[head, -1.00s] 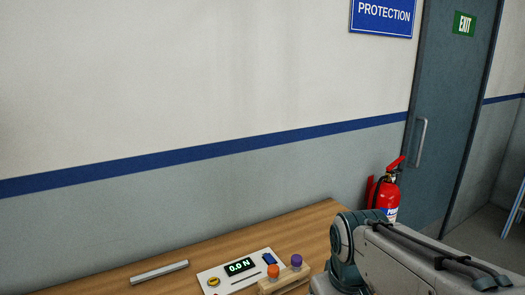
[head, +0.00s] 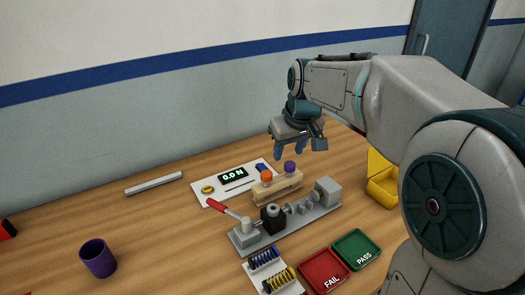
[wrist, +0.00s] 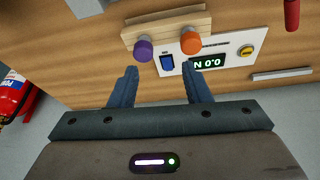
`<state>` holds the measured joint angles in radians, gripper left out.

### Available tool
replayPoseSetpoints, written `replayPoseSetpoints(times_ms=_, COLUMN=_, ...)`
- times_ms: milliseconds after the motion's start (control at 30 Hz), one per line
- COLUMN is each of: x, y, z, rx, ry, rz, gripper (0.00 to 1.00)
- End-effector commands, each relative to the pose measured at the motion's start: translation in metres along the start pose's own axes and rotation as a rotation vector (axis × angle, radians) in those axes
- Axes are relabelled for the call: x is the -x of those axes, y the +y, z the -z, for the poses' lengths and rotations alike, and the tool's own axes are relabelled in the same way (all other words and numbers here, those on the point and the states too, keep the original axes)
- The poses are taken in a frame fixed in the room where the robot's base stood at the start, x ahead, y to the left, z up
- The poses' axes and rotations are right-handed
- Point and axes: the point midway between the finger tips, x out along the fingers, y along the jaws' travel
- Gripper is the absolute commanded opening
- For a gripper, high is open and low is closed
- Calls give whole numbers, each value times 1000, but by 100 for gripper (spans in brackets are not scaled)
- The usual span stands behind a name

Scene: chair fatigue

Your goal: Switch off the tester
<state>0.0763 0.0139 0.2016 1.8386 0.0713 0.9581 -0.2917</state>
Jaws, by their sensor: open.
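The tester's white panel (head: 212,190) lies at the back of the wooden table, with a lit display (head: 233,174) reading 0.0 N. A blue switch (head: 261,167) sits at the panel's right end; in the wrist view the blue switch (wrist: 167,63) shows between my fingers' lines, just beyond the tips. A yellow button (head: 208,189) is at the panel's other end. My gripper (head: 290,150) is open and empty, above the table's back edge near the switch. In the wrist view its two fingers (wrist: 160,85) are spread apart.
A wooden block with an orange knob (head: 266,176) and a purple knob (head: 290,167) stands close in front of the panel. A clamp rig (head: 285,222), red tray (head: 325,270), green tray (head: 357,249), yellow bin (head: 381,185) and purple cup (head: 98,258) are also on the table.

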Motion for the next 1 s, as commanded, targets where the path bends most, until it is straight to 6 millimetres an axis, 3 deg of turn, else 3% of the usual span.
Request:
replayPoseSetpoints(times_ms=33, x=-15, y=1, z=17, rx=26, ry=10, rz=18, gripper=44)
replayPoseSetpoints(times_ms=100, x=-24, y=2, z=38, rx=58, ry=26, rz=36, gripper=44)
replayPoseSetpoints(times_ms=300, x=-36, y=2, z=68, rx=110, ry=53, rz=68, gripper=44)
replayPoseSetpoints(times_ms=567, x=-59, y=0, z=73, rx=117, ry=55, rz=73, gripper=44)
replayPoseSetpoints(times_ms=1000, x=-148, y=-7, z=77, rx=117, ry=55, rz=73, gripper=44)
